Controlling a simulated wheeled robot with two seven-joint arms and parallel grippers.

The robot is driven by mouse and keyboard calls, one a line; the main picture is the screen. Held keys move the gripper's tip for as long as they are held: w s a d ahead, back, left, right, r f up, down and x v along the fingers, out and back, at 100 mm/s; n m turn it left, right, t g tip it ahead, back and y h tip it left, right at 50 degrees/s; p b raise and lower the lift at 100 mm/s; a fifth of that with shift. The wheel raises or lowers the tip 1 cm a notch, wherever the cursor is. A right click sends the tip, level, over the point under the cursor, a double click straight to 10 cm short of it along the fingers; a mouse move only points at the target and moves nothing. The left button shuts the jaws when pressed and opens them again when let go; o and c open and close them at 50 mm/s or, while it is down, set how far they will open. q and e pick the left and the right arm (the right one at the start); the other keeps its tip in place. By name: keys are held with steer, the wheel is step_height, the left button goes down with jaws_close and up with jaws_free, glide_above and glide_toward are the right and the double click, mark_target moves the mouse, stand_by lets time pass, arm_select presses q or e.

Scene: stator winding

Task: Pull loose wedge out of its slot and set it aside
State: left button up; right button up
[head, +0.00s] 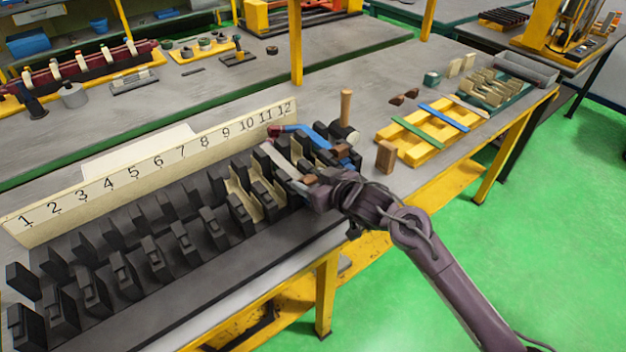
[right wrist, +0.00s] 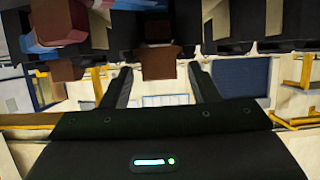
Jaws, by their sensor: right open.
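The stator model (head: 150,250) is a long row of dark slotted teeth in front of a numbered board (head: 150,175) marked 1 to 12. My right gripper (head: 312,190) is at the right end of this row, near slots 11 and 12. In the right wrist view, my open fingers (right wrist: 160,85) stand either side of a brown wedge (right wrist: 159,62) whose end projects between dark teeth. A gap shows on both sides of it. A second brown block (right wrist: 66,70) is left of the fingers, beside a red and blue coil piece (right wrist: 60,20). My left gripper is not seen.
A wooden-handled mallet (head: 345,108) and a small wooden block (head: 386,157) stand right of the row. A yellow rack (head: 425,145) with coloured strips and a green tray (head: 490,92) lie farther right.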

steer(key=shift+s, duration=0.1)
steer(key=v, duration=0.8)
steer(key=shift+b, duration=0.4)
